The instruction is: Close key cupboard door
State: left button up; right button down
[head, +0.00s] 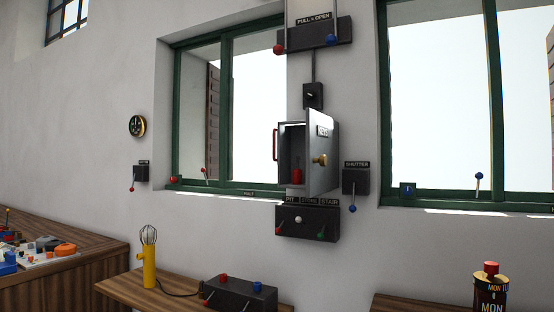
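The key cupboard (292,140) is a grey metal box on the wall between two windows, near the middle of the head view. Its door (327,148) stands open, jutting out toward the right side of the opening. The door carries a small label (322,130) and a round brass knob (319,160). A red object (297,176) shows inside the dark interior. A red bar handle (275,144) is at the cupboard's left side. Neither of my grippers is in view.
A dark box with a blue-knobbed lever, labelled SHUTTER (356,181), hangs close right of the cupboard. A switch box (307,223) sits just below, and a PULL OPEN box (318,36) above. A wooden table (125,288) with a yellow lamp (149,268) stands below left.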

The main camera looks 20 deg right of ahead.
aim_at(319, 126)
jog(key=z, duration=1.15)
jog(key=i, duration=0.15)
jog(key=u, duration=0.35)
